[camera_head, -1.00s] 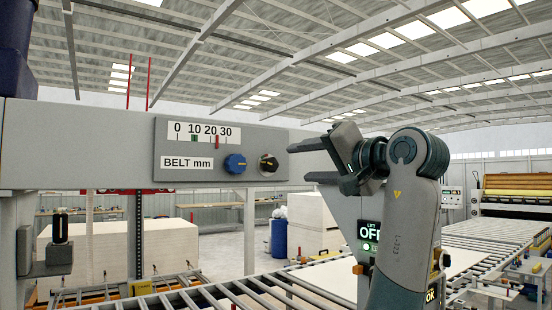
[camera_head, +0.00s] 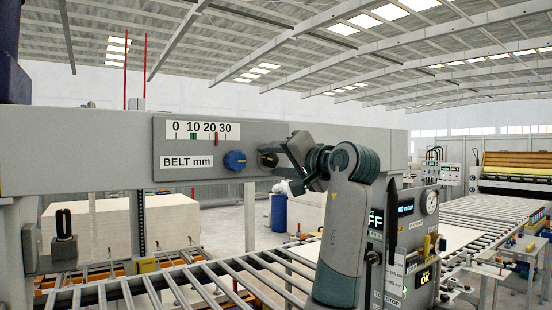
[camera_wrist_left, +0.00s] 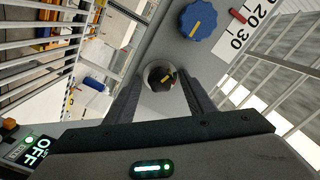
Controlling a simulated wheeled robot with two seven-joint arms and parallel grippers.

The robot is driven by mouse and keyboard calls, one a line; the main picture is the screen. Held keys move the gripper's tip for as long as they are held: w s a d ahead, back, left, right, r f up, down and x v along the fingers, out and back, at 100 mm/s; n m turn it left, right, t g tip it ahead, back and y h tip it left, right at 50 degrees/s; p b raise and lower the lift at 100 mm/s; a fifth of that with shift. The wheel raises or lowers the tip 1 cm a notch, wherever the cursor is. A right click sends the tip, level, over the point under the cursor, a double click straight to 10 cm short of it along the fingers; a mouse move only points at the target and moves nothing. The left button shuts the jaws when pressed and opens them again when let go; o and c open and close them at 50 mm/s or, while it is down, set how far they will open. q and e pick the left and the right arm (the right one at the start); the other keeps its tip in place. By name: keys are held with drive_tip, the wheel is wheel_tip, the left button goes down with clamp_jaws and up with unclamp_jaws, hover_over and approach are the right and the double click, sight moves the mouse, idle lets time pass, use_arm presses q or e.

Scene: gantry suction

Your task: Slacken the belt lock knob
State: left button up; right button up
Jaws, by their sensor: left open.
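The black knob shows a yellow pointer line in the left wrist view (camera_wrist_left: 160,77). My left gripper (camera_head: 282,160) is open at the black knob. In the left wrist view its two fingers (camera_wrist_left: 162,92) lie on either side of the knob; contact cannot be told. My right gripper is not in view.
The blue knob (camera_wrist_left: 199,24) lies just beyond the fingers in the left wrist view. A control box with a gauge (camera_head: 430,202) stands right of my arm. A roller conveyor (camera_head: 215,280) runs below the beam. White stacks (camera_head: 90,228) stand behind.

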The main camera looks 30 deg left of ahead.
use_arm(q)
drive_tip(key=c, duration=1.1)
drive_tip(key=shift+o, duration=0.2)
